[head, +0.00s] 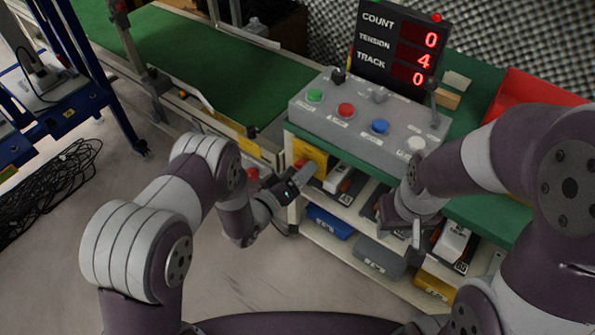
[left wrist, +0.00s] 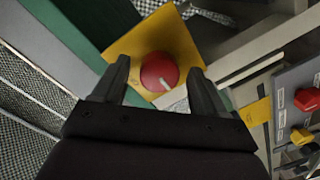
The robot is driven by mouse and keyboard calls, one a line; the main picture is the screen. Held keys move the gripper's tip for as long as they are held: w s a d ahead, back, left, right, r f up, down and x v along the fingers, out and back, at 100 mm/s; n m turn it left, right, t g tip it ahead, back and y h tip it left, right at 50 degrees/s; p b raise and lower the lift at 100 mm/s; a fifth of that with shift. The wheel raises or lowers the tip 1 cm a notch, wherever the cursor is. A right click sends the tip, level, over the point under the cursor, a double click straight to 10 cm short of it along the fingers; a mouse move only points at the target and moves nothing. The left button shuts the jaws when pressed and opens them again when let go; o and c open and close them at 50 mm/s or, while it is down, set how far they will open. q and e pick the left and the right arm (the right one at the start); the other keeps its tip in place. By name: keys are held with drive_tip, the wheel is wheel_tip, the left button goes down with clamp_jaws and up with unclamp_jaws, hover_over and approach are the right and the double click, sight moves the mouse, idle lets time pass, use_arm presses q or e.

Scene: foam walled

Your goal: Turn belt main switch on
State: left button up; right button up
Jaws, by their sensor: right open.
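The belt main switch is a round red knob (left wrist: 159,72) with a white mark, on a yellow plate (left wrist: 126,40). In the head view the yellow plate (head: 314,158) is on the near left end of the bench, under the grey button panel. My left gripper (left wrist: 160,70) is open, its fingers on either side of the knob in the wrist picture; I cannot tell whether they touch it. In the head view my left gripper (head: 304,176) is close to the plate and partly covers that area. My right gripper (head: 414,228) is open and empty in front of the bench shelves.
A grey button panel (head: 335,125) with green, red, blue and white buttons stands on the bench. Behind it a display (head: 402,42) reads count 0, tension 4, track 0. A green conveyor belt (head: 190,60) runs at upper left. Shelves with bins (head: 380,258) lie below. Black cables (head: 50,185) lie on the floor.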

use_arm(q)
drive_tip(key=p+v, duration=0.3)
drive_tip(key=v, duration=0.9)
drive_tip(key=shift+s+a+p, duration=0.2)
drive_tip(key=shift+s+p, duration=0.05)
drive_tip(key=shift+p, duration=0.1)
